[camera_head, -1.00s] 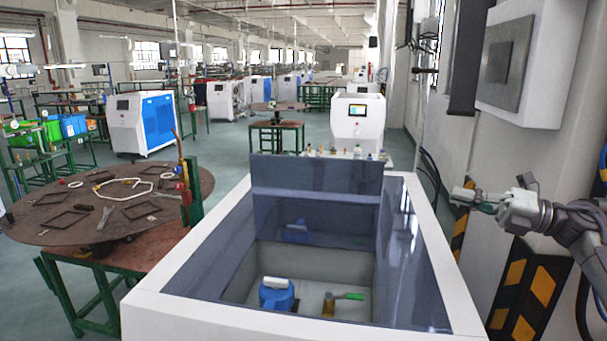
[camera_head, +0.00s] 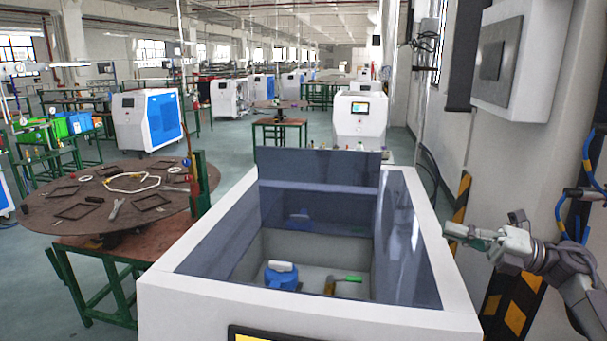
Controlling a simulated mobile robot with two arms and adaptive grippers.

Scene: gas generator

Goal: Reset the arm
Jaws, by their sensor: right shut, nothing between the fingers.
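My right gripper (camera_head: 459,232) is at the right of the head view, shut and empty. It is beside the right rim of the white generator cabinet (camera_head: 440,262); I cannot tell whether it is just over the rim or just outside it. My right arm is bent and comes in from the right edge. My left gripper is not in view. Inside the open cabinet are a blue device (camera_head: 281,276) with a white top and a brass valve with a green handle (camera_head: 347,279).
A round brown table (camera_head: 105,215) with dark frames and tools on it stands at the left. A wall with a grey box (camera_head: 505,62) and a yellow-black striped post (camera_head: 516,305) is close at the right. Another white machine (camera_head: 359,116) stands behind the cabinet.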

